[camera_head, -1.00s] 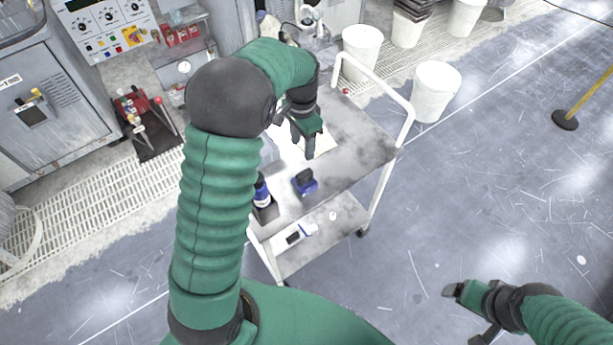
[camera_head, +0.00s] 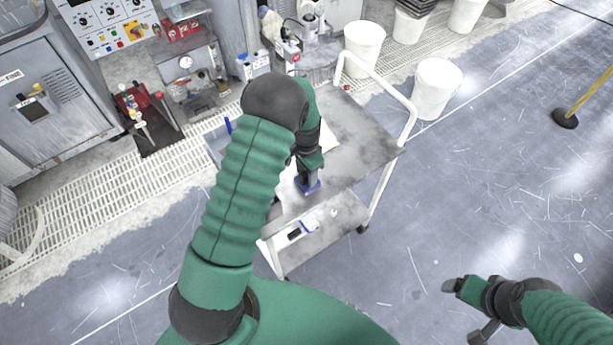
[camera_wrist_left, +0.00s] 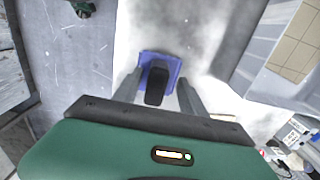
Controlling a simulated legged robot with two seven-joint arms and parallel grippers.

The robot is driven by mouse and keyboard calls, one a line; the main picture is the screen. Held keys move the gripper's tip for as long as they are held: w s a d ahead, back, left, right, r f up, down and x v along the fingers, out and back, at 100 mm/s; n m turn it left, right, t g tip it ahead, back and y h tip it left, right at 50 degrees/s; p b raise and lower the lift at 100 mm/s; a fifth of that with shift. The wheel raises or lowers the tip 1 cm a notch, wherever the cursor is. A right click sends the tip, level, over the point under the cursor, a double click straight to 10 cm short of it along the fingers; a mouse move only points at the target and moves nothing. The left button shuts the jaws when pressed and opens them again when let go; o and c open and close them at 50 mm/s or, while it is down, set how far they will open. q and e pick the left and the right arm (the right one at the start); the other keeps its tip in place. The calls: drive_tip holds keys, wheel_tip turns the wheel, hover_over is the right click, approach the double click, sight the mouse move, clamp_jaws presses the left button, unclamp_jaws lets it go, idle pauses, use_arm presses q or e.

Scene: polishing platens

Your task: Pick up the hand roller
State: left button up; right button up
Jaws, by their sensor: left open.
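The hand roller, a blue piece with a black grip, sits on the cart's upper shelf near its front edge. In the head view its blue edge (camera_head: 314,188) shows below my left gripper (camera_head: 307,177), which hides most of it. In the left wrist view the roller (camera_wrist_left: 157,84) lies between the two open grey fingers (camera_wrist_left: 160,80), its black grip pointing toward my palm. I cannot tell whether the fingers touch it. My right gripper (camera_head: 453,286) is at the lower right, away from the cart, and its opening is unclear.
The cart's upper shelf (camera_head: 365,150) has bare room to the right and a white rail (camera_head: 408,115). A lower shelf (camera_head: 335,213) carries a small blue-and-white item (camera_head: 303,229). A blue bin (camera_head: 217,140) is left of my arm. White buckets (camera_head: 436,88) stand behind.

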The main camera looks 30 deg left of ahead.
use_arm(q)
drive_tip(key=shift+d+r, duration=0.15)
drive_tip(key=shift+d, duration=0.2)
clamp_jaws()
drive_tip(key=shift+a, duration=0.15)
idle(0.8)
